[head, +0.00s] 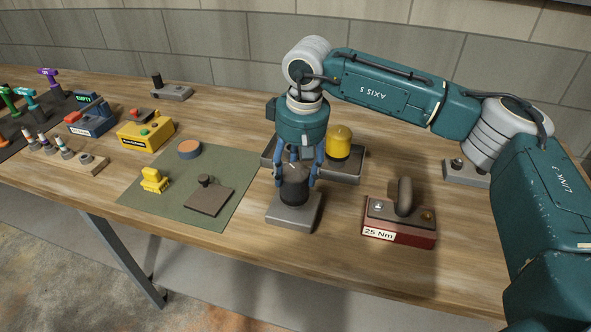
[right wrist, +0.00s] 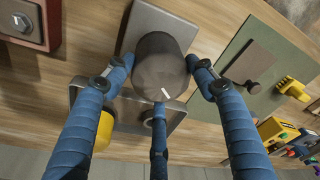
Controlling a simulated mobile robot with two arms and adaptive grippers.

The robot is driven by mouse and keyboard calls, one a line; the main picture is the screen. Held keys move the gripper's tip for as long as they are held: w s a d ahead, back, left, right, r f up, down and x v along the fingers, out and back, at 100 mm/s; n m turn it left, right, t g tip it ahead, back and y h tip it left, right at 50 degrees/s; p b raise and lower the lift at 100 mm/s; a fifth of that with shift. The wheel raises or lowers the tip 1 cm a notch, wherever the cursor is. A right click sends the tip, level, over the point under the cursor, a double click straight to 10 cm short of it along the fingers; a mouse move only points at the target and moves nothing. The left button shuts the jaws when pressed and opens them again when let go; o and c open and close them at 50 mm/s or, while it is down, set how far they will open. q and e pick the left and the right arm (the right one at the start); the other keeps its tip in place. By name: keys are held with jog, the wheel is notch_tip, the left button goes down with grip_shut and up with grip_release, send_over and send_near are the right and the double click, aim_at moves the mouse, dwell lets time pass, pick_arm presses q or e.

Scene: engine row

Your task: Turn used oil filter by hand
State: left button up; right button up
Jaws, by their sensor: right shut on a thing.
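The used oil filter (head: 294,190) is a dark, dull cylinder standing upright on a grey block (head: 306,216) near the front of the bench. In the right wrist view the filter (right wrist: 159,60) shows its round end with a short white mark near the rim. My right gripper (head: 297,180) reaches down from above with its blue fingers around the filter, shut on it. In the right wrist view the fingers (right wrist: 160,85) sit on several sides of it. My left gripper is not in view.
A yellow filter (head: 338,142) stands on a grey tray (head: 349,177) just behind. A red 25 Nm block (head: 399,236) with a dark handle is to the right. A green mat (head: 157,210) with small parts lies left. Yellow (head: 146,134) and blue boxes stand farther left.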

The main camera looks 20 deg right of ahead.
jog(key=shift+w+r, duration=0.15)
jog(key=shift+w, duration=0.05)
jog(key=n, duration=0.3)
jog(key=o, duration=1.5)
jog(key=shift+w, duration=0.1)
jog(key=shift+c, duration=0.2)
jog(key=shift+o, duration=0.5)
